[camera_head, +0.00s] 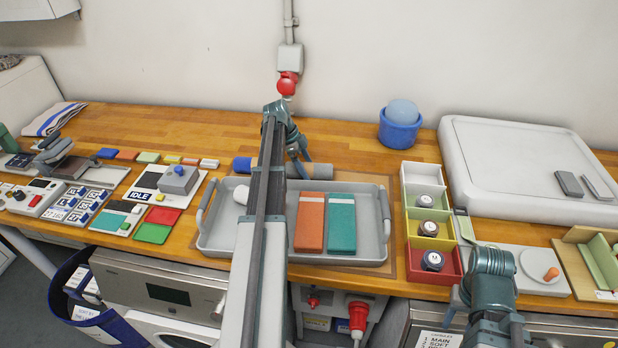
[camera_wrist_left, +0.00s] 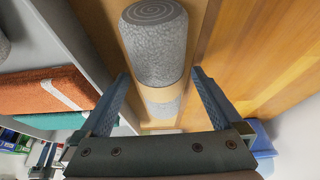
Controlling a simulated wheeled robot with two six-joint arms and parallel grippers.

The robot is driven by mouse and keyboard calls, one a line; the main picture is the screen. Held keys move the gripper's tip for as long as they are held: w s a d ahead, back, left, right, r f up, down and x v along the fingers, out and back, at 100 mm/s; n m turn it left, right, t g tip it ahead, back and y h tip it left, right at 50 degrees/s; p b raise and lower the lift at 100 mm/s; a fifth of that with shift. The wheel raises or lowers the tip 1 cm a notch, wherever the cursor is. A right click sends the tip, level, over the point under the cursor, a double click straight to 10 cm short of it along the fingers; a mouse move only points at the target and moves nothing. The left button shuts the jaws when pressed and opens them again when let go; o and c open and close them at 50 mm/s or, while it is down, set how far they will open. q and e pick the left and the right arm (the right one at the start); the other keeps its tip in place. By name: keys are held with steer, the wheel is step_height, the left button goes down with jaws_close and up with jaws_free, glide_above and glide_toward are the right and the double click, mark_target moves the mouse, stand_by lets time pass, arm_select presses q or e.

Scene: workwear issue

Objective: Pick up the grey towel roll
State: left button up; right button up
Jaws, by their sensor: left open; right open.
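The grey towel roll (camera_head: 318,171) lies on the wooden counter behind the grey tray. In the left wrist view the roll (camera_wrist_left: 154,45) shows a spiral end, fuzzy grey sides and a tan band (camera_wrist_left: 160,92) around it. My left gripper (camera_head: 298,166) is just above the roll. In the left wrist view its two open fingers (camera_wrist_left: 160,82) are on either side of the roll around the band, with gaps on both sides. It holds nothing.
The grey tray (camera_head: 214,240) holds an orange towel (camera_head: 310,222) and a teal towel (camera_head: 341,224), close in front of the roll. A blue roll (camera_head: 242,164) lies left of it. A blue tub (camera_head: 398,134) stands at the back. The counter behind the roll is clear.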

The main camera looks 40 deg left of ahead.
mark_target(307, 165)
arm_select(q)
steer(key=shift+w+d+f, duration=0.1)
steer(key=shift+d+f, duration=0.05)
steer(key=shift+f, duration=0.4)
steer(key=shift+r, duration=0.1)
arm_select(e)
steer(key=shift+f, duration=0.45)
arm_select(q)
steer(key=shift+c, duration=0.2)
steer(key=c, duration=1.4)
steer(key=shift+r, duration=0.15)
steer(key=shift+c, duration=0.2)
arm_select(e)
steer(key=shift+r, duration=0.15)
arm_select(q)
step_height(307, 165, up, 10)
steer(key=p, duration=1)
arm_select(e)
step_height(307, 165, up, 10)
